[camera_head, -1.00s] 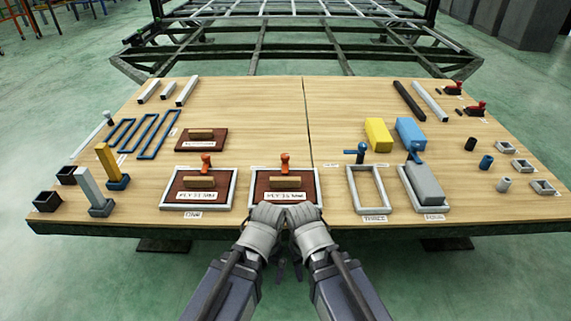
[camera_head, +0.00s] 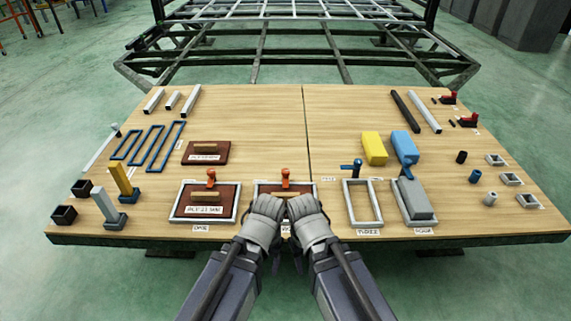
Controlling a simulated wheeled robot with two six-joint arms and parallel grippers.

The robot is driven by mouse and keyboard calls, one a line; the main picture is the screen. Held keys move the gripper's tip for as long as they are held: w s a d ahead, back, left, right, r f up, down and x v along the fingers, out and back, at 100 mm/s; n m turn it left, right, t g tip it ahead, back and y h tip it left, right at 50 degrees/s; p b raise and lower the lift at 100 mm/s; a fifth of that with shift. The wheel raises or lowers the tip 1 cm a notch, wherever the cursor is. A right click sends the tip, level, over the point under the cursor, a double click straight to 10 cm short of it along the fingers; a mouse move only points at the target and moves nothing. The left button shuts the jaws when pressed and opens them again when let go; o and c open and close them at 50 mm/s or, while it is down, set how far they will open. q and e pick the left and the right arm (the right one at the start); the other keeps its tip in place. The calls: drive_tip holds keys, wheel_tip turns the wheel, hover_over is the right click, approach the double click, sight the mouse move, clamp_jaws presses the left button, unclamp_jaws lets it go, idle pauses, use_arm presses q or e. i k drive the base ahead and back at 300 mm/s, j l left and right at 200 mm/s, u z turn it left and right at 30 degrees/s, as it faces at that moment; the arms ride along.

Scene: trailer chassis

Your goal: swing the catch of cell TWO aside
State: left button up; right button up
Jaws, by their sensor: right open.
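Cell TWO is the framed bay (camera_head: 259,190) at the front middle of the table, with a brown plate and a wooden grip bar (camera_head: 272,195) in it. Its orange catch (camera_head: 285,178) stands at the far edge of the frame. My grey wrists cover the near part of the cell and its label. My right gripper (camera_head: 299,262) hangs below its wrist, open, in front of the table's near edge. My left gripper (camera_head: 276,262) is beside it, mostly hidden, its jaws unclear. Both appear clear of the catch.
Cell ONE (camera_head: 182,212), with its own orange catch (camera_head: 211,177), is at left. The empty cell THREE frame (camera_head: 347,205) and a cell with a grey block (camera_head: 415,205) are at right, with blue catches. Yellow (camera_head: 375,147) and blue (camera_head: 404,146) blocks stand behind.

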sight(284, 172)
drive_tip(key=i+j+z, duration=0.4)
drive_tip(key=j, duration=0.35)
drive_tip(key=i+j+z, duration=0.2)
drive_tip(key=i+j, duration=0.1)
drive_tip(key=j, duration=0.1)
